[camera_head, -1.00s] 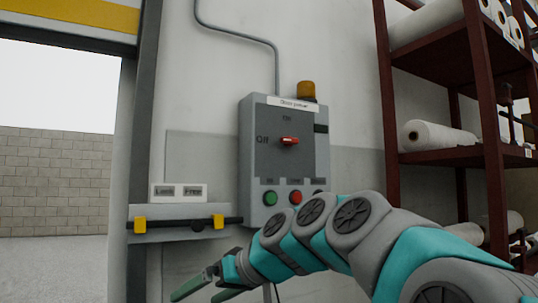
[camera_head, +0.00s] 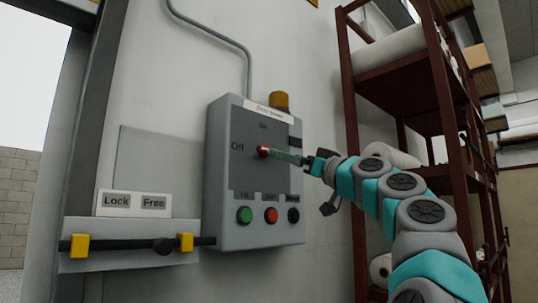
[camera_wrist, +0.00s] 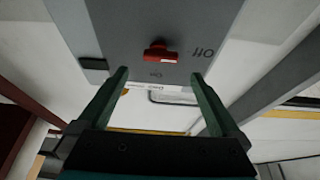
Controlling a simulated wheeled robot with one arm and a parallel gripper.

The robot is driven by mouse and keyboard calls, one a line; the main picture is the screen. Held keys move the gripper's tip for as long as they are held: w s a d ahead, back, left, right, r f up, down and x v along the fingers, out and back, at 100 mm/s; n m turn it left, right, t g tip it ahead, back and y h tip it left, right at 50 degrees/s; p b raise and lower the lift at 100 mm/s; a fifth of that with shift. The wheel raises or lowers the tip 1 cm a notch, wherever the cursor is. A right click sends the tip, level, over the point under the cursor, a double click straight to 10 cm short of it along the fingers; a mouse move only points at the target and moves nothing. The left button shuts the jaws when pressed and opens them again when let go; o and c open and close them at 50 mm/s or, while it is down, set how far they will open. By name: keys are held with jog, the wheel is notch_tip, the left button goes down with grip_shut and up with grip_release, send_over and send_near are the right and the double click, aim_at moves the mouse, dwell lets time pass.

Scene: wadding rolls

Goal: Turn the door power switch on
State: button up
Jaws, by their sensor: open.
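The door power switch is a red handle (camera_head: 263,151) on the grey control box (camera_head: 222,200) on the wall. The box carries an "Off" label at the handle's left and an "On" label above it. In the wrist view the red handle (camera_wrist: 160,54) lies sideways, its narrower end toward the "Off" side. My gripper (camera_head: 290,158) is at the right of the handle in the head view. In the wrist view its two green fingers (camera_wrist: 160,82) are spread apart, with the handle just beyond and between their tips. I cannot tell whether a finger touches it.
Green (camera_head: 244,215), red (camera_head: 271,215) and black (camera_head: 293,215) buttons sit below the switch. An amber lamp (camera_head: 281,101) tops the box. A door bolt (camera_head: 130,245) with a Lock/Free plate (camera_head: 134,204) is at left, a dark red rack (camera_head: 398,70) at right.

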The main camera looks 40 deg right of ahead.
aim_at(265, 151)
jog(key=p+x, duration=0.2)
jog(key=x, duration=0.4)
jog(key=shift+w, duration=0.45)
jog(key=shift+a, duration=0.1)
jog(key=shift+c, duration=0.4)
jog(key=c, duration=1.2)
